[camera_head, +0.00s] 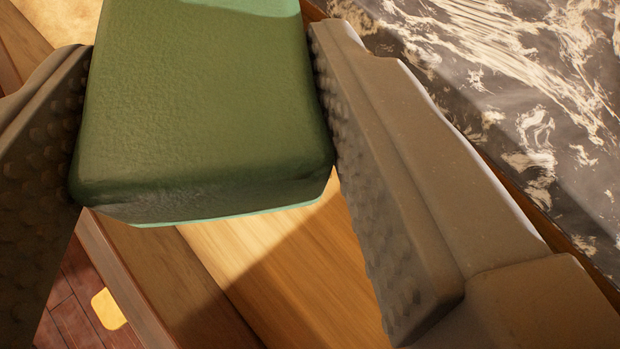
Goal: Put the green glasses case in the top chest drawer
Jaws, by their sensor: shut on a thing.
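The green glasses case (205,115) fills the upper left of the view, with its near end facing me. My gripper (200,130) is shut on it, with one studded finger against its left side and the other against its right side. The case is held above an open wooden drawer (155,270), the top chest drawer as far as I can tell. The drawer's light wooden bottom (270,265) shows below the case, partly in shadow. The far end of the case is cut off by the top edge of the picture.
A dark marble top with pale veins (500,90) lies to the right, along the drawer's side. A reddish-brown plank floor (75,295) shows at the lower left, with a small yellow piece (108,309) by the drawer's outer side.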

